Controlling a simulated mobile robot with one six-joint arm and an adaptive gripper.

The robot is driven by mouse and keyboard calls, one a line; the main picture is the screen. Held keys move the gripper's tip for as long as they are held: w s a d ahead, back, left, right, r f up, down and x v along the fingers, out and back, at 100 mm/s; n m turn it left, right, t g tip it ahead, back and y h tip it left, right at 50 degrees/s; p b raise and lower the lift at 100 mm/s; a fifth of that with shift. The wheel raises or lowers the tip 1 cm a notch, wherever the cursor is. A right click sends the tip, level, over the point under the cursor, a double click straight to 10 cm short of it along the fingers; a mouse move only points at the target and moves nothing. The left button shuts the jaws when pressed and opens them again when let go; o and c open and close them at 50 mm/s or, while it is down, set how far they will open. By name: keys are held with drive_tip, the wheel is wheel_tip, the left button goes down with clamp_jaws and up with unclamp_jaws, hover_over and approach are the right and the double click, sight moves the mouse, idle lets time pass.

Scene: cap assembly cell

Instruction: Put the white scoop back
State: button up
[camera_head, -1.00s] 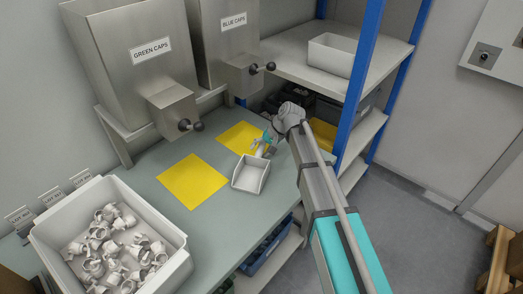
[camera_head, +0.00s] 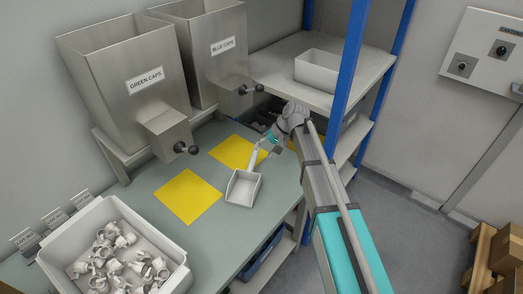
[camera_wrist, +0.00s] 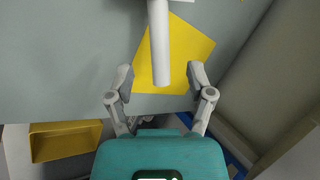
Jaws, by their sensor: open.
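The white scoop (camera_head: 242,188) stands on the grey-green table near its right edge, beside the far yellow mat (camera_head: 227,149). Its open tray faces the front and its handle (camera_head: 256,157) points back and up towards my gripper (camera_head: 271,143). In the wrist view, the handle (camera_wrist: 159,50) comes down from the top and its end lies between the fingertips of my gripper (camera_wrist: 161,78). The fingers are spread, with a clear gap on each side of the handle. The scoop's tray is mostly out of the wrist view.
A second yellow mat (camera_head: 188,196) lies nearer. A white bin (camera_head: 176,264) with several white parts stands front left. Green caps (camera_head: 119,88) and blue caps (camera_head: 205,55) hoppers stand behind. A shelf with blue posts (camera_head: 350,75) carries a white box (camera_head: 317,68) at right.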

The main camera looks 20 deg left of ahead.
drive_tip(key=shift+p+v, duration=1)
drive_tip(key=shift+v, duration=0.5)
drive_tip(key=s+d+f+m+h, duration=0.1)
drive_tip(key=s+d, duration=0.4)
drive_tip(key=d, duration=0.7)
drive_tip(key=s+d+f+t+h, duration=0.1)
drive_tip(key=s+d+h, duration=0.2)
drive_tip(key=d, duration=0.9)
drive_tip(key=s+d+f+m+h, duration=0.1)
drive_tip(key=s+d+h, duration=0.1)
drive_tip(key=s+d, duration=0.5)
drive_tip(key=d, duration=0.5)
drive_tip(key=shift+m+t, duration=0.3)
drive_tip(key=shift+t, duration=0.1)
